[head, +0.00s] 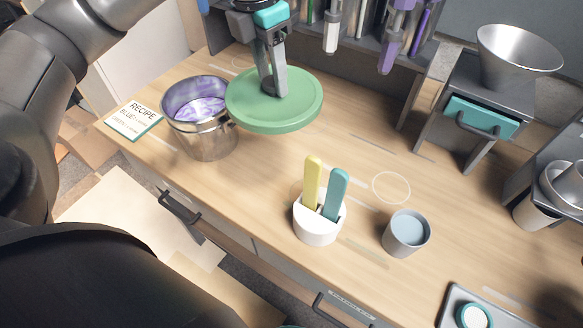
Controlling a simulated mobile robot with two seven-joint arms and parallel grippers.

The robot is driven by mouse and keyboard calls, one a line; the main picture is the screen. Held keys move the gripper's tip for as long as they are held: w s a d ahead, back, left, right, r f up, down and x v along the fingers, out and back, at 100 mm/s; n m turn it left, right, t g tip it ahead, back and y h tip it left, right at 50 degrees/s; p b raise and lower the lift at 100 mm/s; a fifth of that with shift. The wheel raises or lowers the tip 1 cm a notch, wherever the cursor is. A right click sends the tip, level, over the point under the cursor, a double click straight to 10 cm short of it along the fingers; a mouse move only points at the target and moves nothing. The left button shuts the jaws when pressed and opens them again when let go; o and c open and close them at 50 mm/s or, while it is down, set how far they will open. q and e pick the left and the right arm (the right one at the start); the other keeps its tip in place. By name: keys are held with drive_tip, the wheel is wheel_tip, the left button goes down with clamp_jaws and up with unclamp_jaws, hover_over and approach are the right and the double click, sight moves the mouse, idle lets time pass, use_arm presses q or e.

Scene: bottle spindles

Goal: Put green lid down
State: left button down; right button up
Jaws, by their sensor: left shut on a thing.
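The green lid (252,112) is a flat round disc just right of the metal pot. My left gripper (274,88) comes down from the top and is shut on the lid at its middle, where the fingers hide the grasped part. The lid looks roughly level; I cannot tell whether it touches the table. The pot (208,140) is open, with purple and white contents (200,108); the lid's left edge overlaps its right rim in the picture. My right gripper is not in view.
A recipe card (133,119) lies left of the pot. A white holder (318,226) with a yellow and a teal handle and a grey-blue cup (406,233) stand at the front. A funnel (515,58) sits at the upper right. The wooden table (350,150) is clear right of the lid.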

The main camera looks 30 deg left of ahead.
use_arm(q)
wheel_tip(320, 180, down, 15)
drive_tip(key=shift+s+a+r+b, duration=0.1)
drive_tip(key=shift+b, duration=0.6)
drive_tip(key=shift+f, duration=2.6)
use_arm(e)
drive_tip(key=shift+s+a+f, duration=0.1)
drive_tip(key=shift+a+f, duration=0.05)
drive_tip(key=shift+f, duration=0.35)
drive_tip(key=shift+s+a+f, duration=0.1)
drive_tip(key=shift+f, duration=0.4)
use_arm(q)
drive_tip(key=shift+f+b, duration=0.2)
drive_tip(key=shift+b, duration=0.2)
drive_tip(key=shift+c, duration=2.1)
unclamp_jaws()
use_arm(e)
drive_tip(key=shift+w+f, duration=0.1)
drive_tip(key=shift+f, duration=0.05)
use_arm(q)
drive_tip(key=shift+r, duration=0.15)
